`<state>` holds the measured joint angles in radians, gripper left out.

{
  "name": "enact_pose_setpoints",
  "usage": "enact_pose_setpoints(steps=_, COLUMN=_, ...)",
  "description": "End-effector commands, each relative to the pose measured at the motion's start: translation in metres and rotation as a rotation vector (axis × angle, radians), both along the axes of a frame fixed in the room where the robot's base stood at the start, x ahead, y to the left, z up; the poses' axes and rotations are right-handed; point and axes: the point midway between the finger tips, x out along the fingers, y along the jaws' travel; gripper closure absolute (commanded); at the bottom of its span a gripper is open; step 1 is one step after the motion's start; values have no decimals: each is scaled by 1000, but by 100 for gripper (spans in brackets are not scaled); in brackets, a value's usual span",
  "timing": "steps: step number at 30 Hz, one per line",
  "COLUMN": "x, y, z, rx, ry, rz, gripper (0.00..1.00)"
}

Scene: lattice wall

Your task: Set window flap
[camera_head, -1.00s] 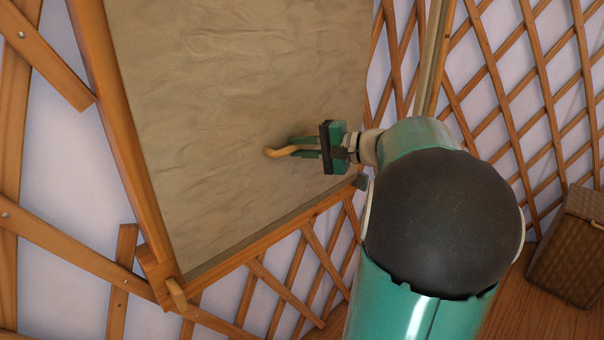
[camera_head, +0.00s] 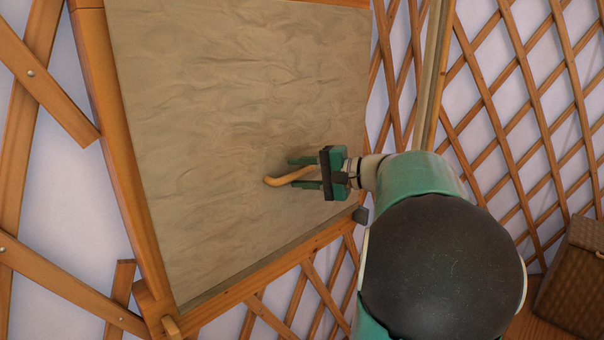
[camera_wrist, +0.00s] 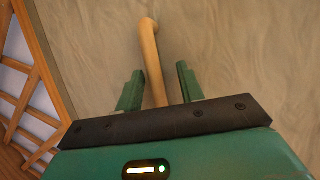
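The window flap (camera_head: 220,110) is a beige, wrinkled panel beside a wooden frame (camera_head: 112,150); whether it lies flush is hard to tell. A curved, tan wooden handle (camera_head: 277,181) sticks out from its lower right part and also shows in the wrist view (camera_wrist: 150,50). My gripper (camera_head: 305,172) is at the handle, with its green fingers on either side of it. In the wrist view, my gripper (camera_wrist: 157,85) is open, with gaps between both fingers and the handle. The handle's near end is hidden behind the gripper body.
Wooden lattice (camera_head: 520,90) over a pale wall stands on both sides of the window. A small dark block (camera_head: 360,214) sits at the frame's lower right. A woven basket (camera_head: 578,280) stands at the lower right.

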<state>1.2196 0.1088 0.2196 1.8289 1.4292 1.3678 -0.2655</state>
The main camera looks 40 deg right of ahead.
Motion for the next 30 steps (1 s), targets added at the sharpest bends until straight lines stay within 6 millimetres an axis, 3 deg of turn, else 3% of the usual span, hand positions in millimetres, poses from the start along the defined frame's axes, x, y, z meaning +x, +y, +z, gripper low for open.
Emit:
enact_pose_setpoints(steps=7, x=-21, y=-10, z=3, rx=0, ry=2, rz=-3, gripper=62)
enact_pose_setpoints(steps=21, x=-107, y=-50, z=21, rx=0, ry=-1, rz=-3, gripper=62)
enact_pose_setpoints(steps=30, x=-124, y=-57, z=25, rx=0, ry=0, rz=1, gripper=62)
